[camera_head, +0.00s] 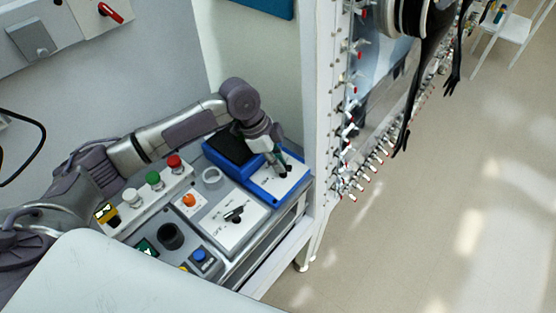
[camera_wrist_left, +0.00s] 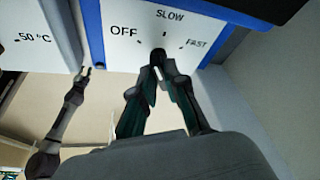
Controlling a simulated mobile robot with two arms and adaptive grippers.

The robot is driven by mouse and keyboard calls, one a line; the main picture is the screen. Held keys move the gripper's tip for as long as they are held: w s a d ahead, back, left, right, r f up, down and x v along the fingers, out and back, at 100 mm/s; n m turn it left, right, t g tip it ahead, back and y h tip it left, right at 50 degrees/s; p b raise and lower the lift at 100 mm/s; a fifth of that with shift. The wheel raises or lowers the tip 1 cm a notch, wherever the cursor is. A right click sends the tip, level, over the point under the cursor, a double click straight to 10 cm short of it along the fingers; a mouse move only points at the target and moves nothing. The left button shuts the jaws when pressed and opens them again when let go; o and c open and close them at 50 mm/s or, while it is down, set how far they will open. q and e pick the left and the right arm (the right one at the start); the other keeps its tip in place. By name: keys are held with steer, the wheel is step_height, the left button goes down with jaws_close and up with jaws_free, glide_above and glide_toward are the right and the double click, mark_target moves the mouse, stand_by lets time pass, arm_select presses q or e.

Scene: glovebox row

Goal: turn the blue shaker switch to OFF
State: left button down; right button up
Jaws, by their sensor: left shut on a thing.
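The blue shaker (camera_head: 225,165) sits at the back right of the bench in the head view, with a dark top pad and a white front panel. In the left wrist view its panel (camera_wrist_left: 128,14) reads OFF at left, SLOW at the top and FAST at right. The dark switch knob (camera_wrist_left: 157,55) sits below these labels. My left gripper (camera_wrist_left: 155,72) is shut on this knob, its teal fingers on either side. It also shows over the panel in the head view (camera_head: 281,168). The fingers hide much of the knob, so I cannot tell its pointer setting.
A white panel with a black switch (camera_head: 235,213) stands in front of the shaker. Green (camera_head: 153,177) and red (camera_head: 174,161) buttons and an orange knob (camera_head: 189,200) are to the left. A white post wall (camera_head: 320,100) rises close on the right.

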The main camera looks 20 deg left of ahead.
arm_select(q)
steer(key=shift+s+r+n+p, duration=0.15)
steer(key=shift+n+p, duration=0.35)
steer(key=shift+p, duration=0.4)
steer(key=n+t+p, duration=0.1)
steer(key=n+p, duration=0.2)
steer(key=p, duration=0.1)
steer(key=shift+s+y+p, duration=0.15)
steer(key=shift+y+p, duration=0.15)
steer(key=shift+d+n+t+p, duration=0.1)
steer(key=shift+n+t+p, duration=0.4)
steer(key=shift+n+p, duration=0.6)
steer(key=shift+f, duration=0.2)
steer(key=c, duration=1.2)
jaws_free()
steer(key=shift+r, duration=0.1)
steer(key=v, duration=1.2)
steer(key=shift+d, duration=0.2)
